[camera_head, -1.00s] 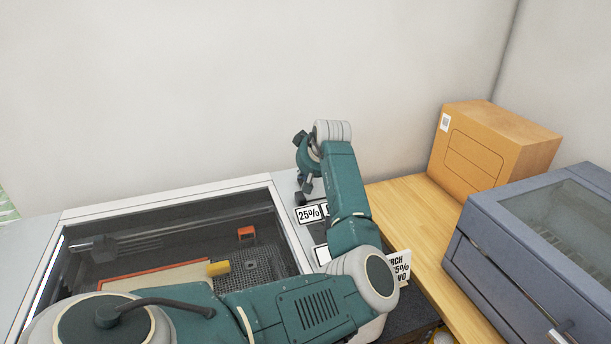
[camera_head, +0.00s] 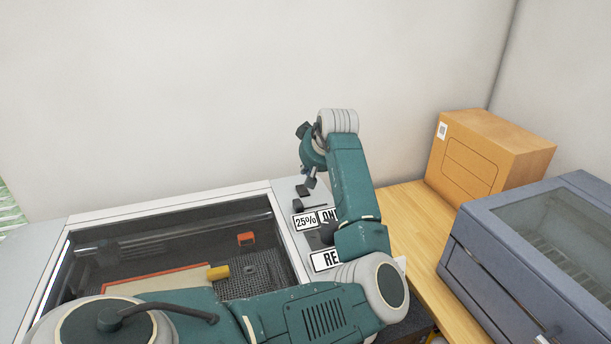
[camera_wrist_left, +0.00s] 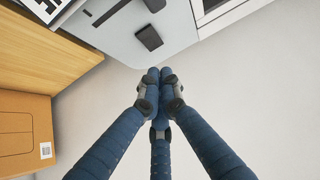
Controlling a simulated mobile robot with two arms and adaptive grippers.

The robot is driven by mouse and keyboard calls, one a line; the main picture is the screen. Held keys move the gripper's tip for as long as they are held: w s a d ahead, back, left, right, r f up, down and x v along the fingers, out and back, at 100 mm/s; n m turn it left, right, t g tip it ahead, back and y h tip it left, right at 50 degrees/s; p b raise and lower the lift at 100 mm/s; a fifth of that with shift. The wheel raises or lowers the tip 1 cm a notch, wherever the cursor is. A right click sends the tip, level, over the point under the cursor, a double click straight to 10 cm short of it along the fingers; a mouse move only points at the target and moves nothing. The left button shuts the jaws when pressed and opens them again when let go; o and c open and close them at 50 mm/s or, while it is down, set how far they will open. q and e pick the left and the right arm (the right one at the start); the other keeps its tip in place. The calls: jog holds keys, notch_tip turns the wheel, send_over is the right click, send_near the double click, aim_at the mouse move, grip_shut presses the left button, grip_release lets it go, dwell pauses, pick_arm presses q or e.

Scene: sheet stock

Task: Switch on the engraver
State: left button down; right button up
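The engraver (camera_head: 160,203) is a pale machine with a dark glass lid at the lower left of the head view. Its right-hand panel carries a dark switch (camera_head: 303,205), a "25%" label (camera_head: 305,221), a partly covered "ON" label (camera_head: 327,215) and a partly covered "RE" label (camera_head: 325,260). My left gripper (camera_head: 311,181) hangs over the panel's far end, just behind the switch. In the left wrist view its blue fingers (camera_wrist_left: 160,74) are shut together and empty. Their tips appear beside a small dark block (camera_wrist_left: 149,38) on the grey panel, apart from it in the picture. My right gripper is not in view.
Under the lid lie an orange-edged sheet (camera_head: 165,279), a yellow piece (camera_head: 218,272) and an orange piece (camera_head: 246,239). A cardboard box (camera_head: 490,155) and a blue-grey machine (camera_head: 540,250) stand at the right. A wall rises close behind the engraver.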

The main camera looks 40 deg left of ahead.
pick_arm(q)
jog(key=v, duration=0.2)
jog(key=b+v, duration=0.2)
jog(key=v, duration=0.1)
jog(key=shift+s+d+f, duration=0.1)
jog(key=shift+s+d, duration=0.3)
jog(key=shift+d, duration=0.1)
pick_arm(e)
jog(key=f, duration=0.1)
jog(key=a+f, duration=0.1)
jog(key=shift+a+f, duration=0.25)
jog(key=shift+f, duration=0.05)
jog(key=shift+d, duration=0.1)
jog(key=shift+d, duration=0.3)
